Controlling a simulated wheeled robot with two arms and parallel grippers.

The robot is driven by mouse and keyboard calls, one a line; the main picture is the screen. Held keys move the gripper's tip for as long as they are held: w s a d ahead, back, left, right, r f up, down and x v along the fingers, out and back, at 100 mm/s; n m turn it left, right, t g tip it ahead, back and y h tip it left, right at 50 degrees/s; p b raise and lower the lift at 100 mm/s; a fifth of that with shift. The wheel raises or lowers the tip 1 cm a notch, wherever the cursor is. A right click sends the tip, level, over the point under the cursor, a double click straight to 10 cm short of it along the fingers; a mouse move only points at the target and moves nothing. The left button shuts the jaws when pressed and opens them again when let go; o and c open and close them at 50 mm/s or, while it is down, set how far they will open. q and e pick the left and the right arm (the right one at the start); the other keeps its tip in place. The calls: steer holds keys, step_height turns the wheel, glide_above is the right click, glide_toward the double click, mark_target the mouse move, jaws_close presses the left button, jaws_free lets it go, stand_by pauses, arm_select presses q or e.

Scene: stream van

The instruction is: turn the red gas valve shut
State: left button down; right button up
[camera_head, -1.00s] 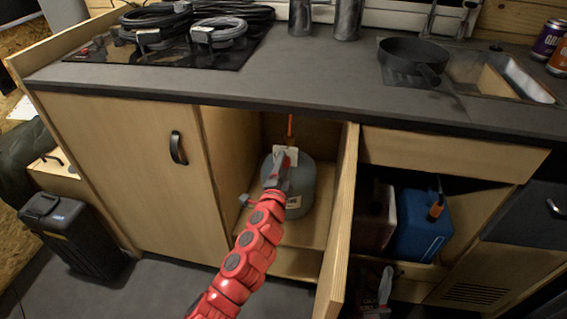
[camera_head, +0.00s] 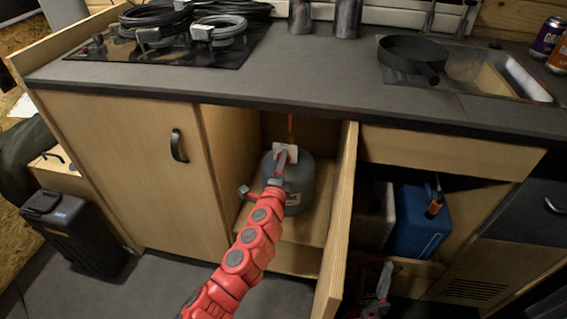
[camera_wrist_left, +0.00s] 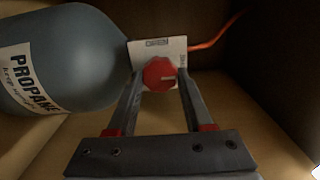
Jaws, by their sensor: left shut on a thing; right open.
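The red gas valve (camera_wrist_left: 160,74) is a round knob with a pale line across it, in front of a white plate (camera_wrist_left: 146,47) with print on it. In the left wrist view the fingers of my left gripper (camera_wrist_left: 160,82) are on either side of the knob, shut on it. In the head view my left gripper (camera_head: 281,160) reaches into the open cupboard and hides the knob. The grey propane bottle (camera_head: 300,184) stands behind it; it also shows in the left wrist view (camera_wrist_left: 85,50). My right gripper (camera_head: 380,290) is open and empty, low near the open door.
The open cupboard door (camera_head: 340,220) stands out to the right of my left arm. A blue container (camera_head: 415,222) sits in the open compartment further right. An orange hose (camera_wrist_left: 212,38) runs from the valve. The worktop (camera_head: 300,70) lies above.

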arm_select(q)
steer(key=shift+f, duration=0.1)
steer(key=shift+c, duration=1.5)
jaws_free()
steer(key=s+a+p, duration=0.1)
steer(key=s+a, duration=0.2)
steer(key=s, duration=1.4)
steer(key=shift+a, duration=0.2)
